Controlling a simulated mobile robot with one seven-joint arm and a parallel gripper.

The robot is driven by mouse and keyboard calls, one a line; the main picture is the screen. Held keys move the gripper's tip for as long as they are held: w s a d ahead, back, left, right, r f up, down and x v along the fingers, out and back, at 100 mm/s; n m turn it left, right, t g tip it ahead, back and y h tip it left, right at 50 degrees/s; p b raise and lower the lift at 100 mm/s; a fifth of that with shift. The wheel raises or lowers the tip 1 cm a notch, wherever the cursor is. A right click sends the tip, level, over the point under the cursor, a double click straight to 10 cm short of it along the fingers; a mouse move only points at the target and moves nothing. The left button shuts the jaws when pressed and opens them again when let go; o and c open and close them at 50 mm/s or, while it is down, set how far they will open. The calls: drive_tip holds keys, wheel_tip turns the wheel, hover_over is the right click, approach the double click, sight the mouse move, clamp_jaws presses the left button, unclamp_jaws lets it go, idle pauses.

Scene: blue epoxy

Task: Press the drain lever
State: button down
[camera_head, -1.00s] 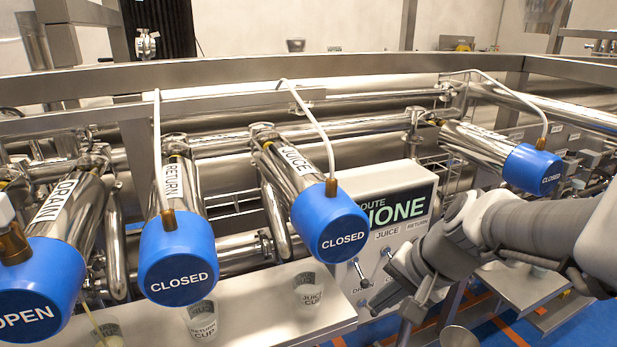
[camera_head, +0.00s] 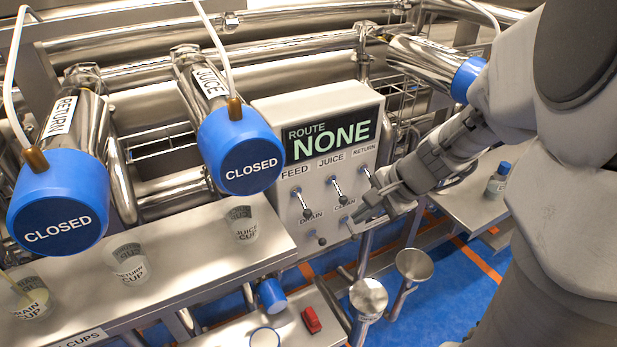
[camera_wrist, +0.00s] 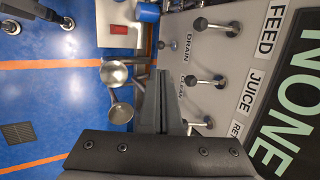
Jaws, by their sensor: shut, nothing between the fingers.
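The drain lever (camera_head: 321,240) is a small dark-knobbed lever below the DRAIN label (camera_head: 312,216), low on the grey control panel (camera_head: 275,140). The DRAIN label also shows in the wrist view (camera_wrist: 182,45). My gripper (camera_head: 362,216) is shut and empty, in front of the panel's lower right, to the right of the drain lever and apart from it. In the wrist view its fingers (camera_wrist: 160,80) extend beside the panel. My gripper hides part of the area around the CLEAN label (camera_head: 345,206).
The feed lever (camera_head: 307,212), juice lever (camera_head: 343,199) and return lever (camera_head: 367,175) form the row above. The panel's screen (camera_head: 330,140) reads ROUTE NONE. A bench (camera_head: 185,262) with cups is at left. Metal funnels (camera_head: 414,264) stand below my gripper.

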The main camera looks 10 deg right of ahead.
sight(325, 242)
drive_tip(key=b+x, duration=0.3)
drive_tip(key=x, duration=1.1)
drive_tip(key=shift+s+b, duration=0.1)
drive_tip(key=shift+b, duration=0.2)
drive_tip(key=shift+f+b, duration=0.25)
drive_tip(key=shift+b, duration=0.25)
drive_tip(key=shift+d+f+b, duration=0.1)
drive_tip(key=shift+b, duration=0.35)
drive_tip(key=shift+s+b, duration=0.15)
drive_tip(key=shift+b, duration=0.2)
